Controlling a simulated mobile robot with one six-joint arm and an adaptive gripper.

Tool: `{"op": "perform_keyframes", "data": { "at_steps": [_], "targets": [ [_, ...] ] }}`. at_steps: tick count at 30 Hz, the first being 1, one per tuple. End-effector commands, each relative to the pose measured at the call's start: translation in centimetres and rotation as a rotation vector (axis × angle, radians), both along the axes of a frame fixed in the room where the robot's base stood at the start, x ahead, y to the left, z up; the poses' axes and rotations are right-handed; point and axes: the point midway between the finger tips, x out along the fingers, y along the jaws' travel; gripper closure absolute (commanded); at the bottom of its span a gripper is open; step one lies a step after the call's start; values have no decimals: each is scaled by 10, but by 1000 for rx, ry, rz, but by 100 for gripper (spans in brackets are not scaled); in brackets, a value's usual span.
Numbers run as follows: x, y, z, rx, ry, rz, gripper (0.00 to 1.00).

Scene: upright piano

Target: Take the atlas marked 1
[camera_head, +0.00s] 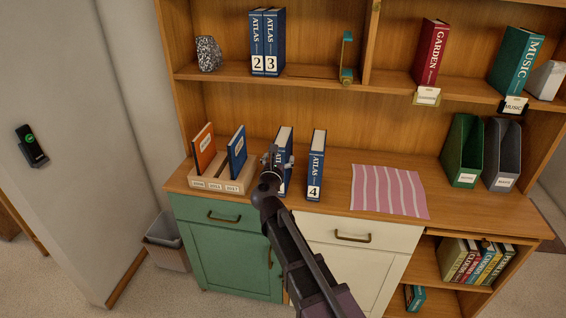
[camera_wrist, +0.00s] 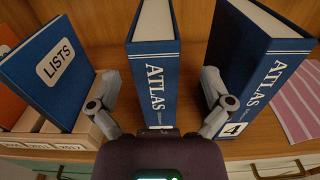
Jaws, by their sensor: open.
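A blue atlas (camera_head: 286,145) stands upright on the counter in front of my gripper (camera_head: 277,160). In the wrist view its spine (camera_wrist: 154,75) reads ATLAS; the number is hidden behind my gripper's body. My gripper (camera_wrist: 160,98) is open, with one finger on each side of this spine and nothing visibly clamped. The right finger overlaps the left edge of the atlas marked 4 (camera_head: 315,165), which stands just to the right, also in the wrist view (camera_wrist: 262,75). I cannot tell whether it touches. Atlases marked 2 (camera_head: 257,40) and 3 (camera_head: 273,40) stand on the upper shelf.
Left on the counter, a wooden divider box (camera_head: 215,186) holds an orange book and a blue LISTS book (camera_wrist: 50,75). A striped cloth (camera_head: 388,190) lies to the right, then green (camera_head: 463,150) and grey (camera_head: 502,155) file holders. The upper shelf has a gap before a teal-and-brass bookend (camera_head: 347,58).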

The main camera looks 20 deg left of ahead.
Motion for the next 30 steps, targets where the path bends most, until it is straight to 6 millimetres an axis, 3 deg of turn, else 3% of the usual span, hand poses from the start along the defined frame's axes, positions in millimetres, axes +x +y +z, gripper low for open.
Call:
{"op": "perform_keyframes", "data": {
  "at_steps": [17,30],
  "targets": [
    [10,3,0,0,0,1,0],
    [53,16,-2,0,0,0,0]
  ]
}}
